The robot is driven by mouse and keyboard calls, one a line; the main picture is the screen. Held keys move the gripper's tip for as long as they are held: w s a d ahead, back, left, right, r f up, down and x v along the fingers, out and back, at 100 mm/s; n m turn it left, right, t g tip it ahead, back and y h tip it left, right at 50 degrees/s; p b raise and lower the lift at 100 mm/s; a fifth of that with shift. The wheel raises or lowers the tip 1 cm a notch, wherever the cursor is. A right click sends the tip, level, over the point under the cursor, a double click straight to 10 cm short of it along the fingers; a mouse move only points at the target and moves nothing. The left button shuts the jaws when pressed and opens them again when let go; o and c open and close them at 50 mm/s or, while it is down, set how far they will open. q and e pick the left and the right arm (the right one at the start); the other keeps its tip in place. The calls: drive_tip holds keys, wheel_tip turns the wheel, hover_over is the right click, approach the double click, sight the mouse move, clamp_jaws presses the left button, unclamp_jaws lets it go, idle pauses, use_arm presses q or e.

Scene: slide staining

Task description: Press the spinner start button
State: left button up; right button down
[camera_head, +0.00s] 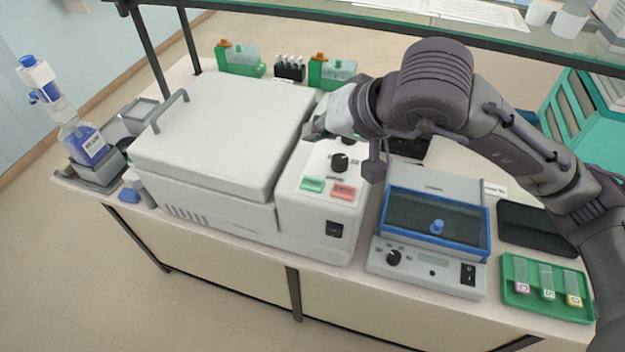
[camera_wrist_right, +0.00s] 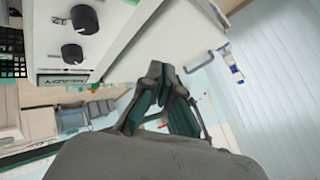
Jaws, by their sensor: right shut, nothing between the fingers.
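The spinner is a large white machine (camera_head: 215,125) with a closed lid and a control panel on its right side. The panel has a green button (camera_head: 312,185), a red button (camera_head: 343,192) and black knobs (camera_head: 339,162). In the right wrist view, knobs (camera_wrist_right: 73,53) show on the white panel, but I cannot make out the coloured buttons there. My right gripper (camera_head: 316,130) is shut and empty, over the far end of the panel beside the lid. It is apart from the green button. Its fingertips show in the right wrist view (camera_wrist_right: 165,80). My left gripper is out of view.
A blue-rimmed device (camera_head: 436,215) stands right of the spinner. A green slide tray (camera_head: 546,288) and a dark pad (camera_head: 538,229) lie further right. A blue-capped bottle (camera_head: 75,130) stands at the left. Green containers (camera_head: 240,60) stand behind. A glass shelf (camera_head: 400,24) crosses above the back.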

hover_over(316, 184)
wheel_tip(316, 184, down, 6)
drive_tip(key=shift+r+b, duration=0.25)
drive_tip(key=shift+b, duration=0.15)
wheel_tip(316, 184, down, 2)
drive_tip(key=shift+f+b, duration=0.1)
drive_tip(key=shift+b, duration=1.05)
drive_tip(key=shift+f+b, duration=0.5)
drive_tip(key=shift+b, duration=0.1)
drive_tip(key=shift+f+b, duration=0.4)
drive_tip(key=shift+b, duration=0.6)
